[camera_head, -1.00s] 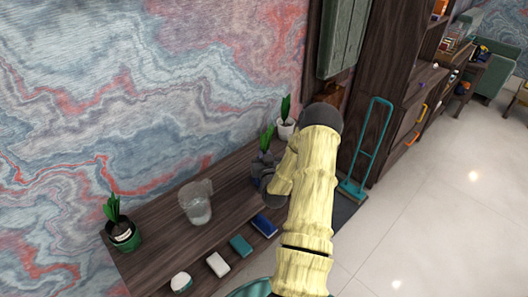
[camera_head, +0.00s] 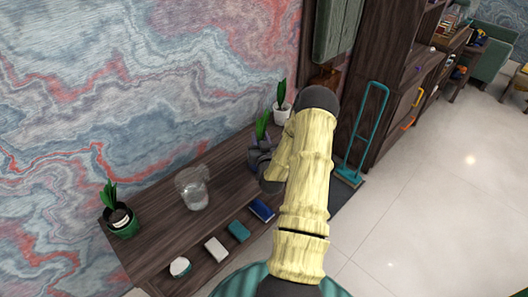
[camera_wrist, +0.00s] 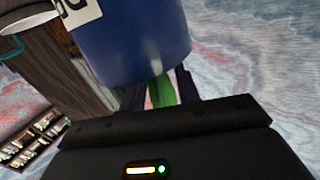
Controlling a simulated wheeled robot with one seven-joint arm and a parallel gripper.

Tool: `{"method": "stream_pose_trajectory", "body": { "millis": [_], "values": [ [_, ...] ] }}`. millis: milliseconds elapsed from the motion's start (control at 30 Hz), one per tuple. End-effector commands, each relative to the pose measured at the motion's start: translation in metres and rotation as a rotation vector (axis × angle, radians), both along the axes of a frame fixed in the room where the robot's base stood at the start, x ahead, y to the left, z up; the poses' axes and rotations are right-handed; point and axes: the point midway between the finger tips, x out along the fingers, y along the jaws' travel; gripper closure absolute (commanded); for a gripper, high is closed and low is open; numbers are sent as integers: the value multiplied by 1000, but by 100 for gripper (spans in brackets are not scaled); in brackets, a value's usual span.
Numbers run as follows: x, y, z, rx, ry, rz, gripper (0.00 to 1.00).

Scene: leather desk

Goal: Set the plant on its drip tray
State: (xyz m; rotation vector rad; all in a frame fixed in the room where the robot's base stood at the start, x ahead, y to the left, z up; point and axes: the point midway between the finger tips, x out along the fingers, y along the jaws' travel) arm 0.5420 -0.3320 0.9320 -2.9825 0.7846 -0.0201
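A potted plant with an upright green leaf (camera_head: 263,125) stands at the dark fingers of my gripper (camera_head: 262,160), at the far part of the wooden desk. In the head view my gripper and arm hide most of its pot. In the wrist view a blue pot (camera_wrist: 125,40) with a white label fills the top. A green strip (camera_wrist: 161,92) shows between the two fingers of my gripper (camera_wrist: 159,88). The pot hides the fingertips, so I cannot tell whether they press on anything. I cannot make out a drip tray.
A white-potted plant (camera_head: 281,114) stands just behind. The wall is close behind.

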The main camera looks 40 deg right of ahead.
Motion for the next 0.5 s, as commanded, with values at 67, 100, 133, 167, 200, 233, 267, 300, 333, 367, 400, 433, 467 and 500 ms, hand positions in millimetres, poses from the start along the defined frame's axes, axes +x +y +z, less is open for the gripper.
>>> {"method": "stream_pose_trajectory", "body": {
  "millis": [67, 100, 133, 167, 200, 233, 267, 300, 333, 367, 400, 433, 467, 500],
  "values": [
    [-9, 5, -2, 1, 2, 0, 68],
    [-15, 8, -2, 1, 2, 0, 68],
    [-19, 10, -2, 1, 1, -1, 68],
    [-23, 13, -2, 1, 2, 0, 68],
    [-29, 16, -3, 1, 2, 0, 68],
    [-34, 19, -3, 1, 2, 0, 68],
    [-39, 22, -3, 1, 2, 0, 68],
    [-45, 25, -3, 1, 2, 0, 68],
    [-50, 28, -3, 1, 3, 0, 68],
    [-54, 30, -3, 1, 2, 0, 68],
    [-60, 34, -3, 1, 2, 0, 68],
    [-65, 37, -3, 1, 2, 0, 68],
    [-70, 39, -3, 1, 2, 0, 68],
    [-76, 42, -2, 1, 1, -1, 68]
  ]
}}
